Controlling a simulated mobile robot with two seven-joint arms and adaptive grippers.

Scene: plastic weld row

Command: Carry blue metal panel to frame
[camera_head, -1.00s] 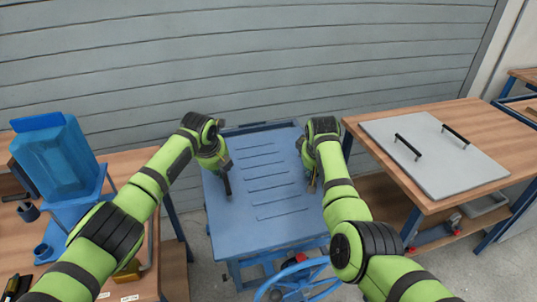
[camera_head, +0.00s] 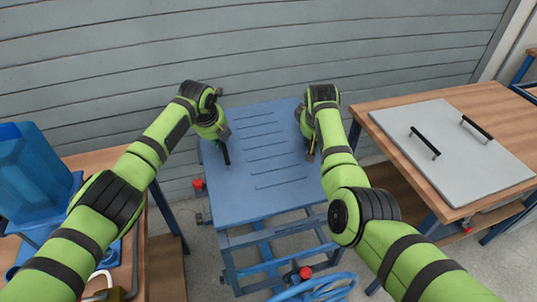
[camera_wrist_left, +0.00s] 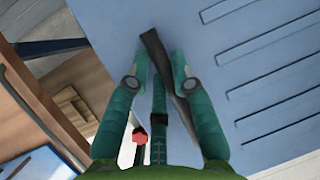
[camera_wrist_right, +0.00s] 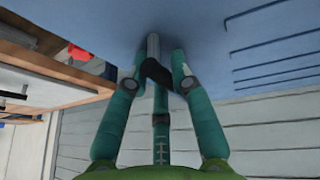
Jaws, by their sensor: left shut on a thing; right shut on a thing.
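The blue metal panel (camera_head: 255,190) is a flat sheet with a row of raised ribs, held roughly level in front of me. My left gripper (camera_head: 225,148) is shut on a dark handle at the panel's left side. In the left wrist view this handle (camera_wrist_left: 155,50) lies between the fingers. My right gripper (camera_head: 309,150) is shut on a handle at the right side, partly hidden by the arm; its handle also shows in the right wrist view (camera_wrist_right: 153,48). A blue framework (camera_head: 270,238) shows below the panel's near edge; whether the panel touches it I cannot tell.
A wooden bench on the right bears a grey panel (camera_head: 465,165) with two black handles. A left bench holds a translucent blue container (camera_head: 30,170). Red knobs (camera_head: 304,272) and a blue wheel (camera_head: 315,288) are low down. A grey slatted wall (camera_head: 250,50) stands behind.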

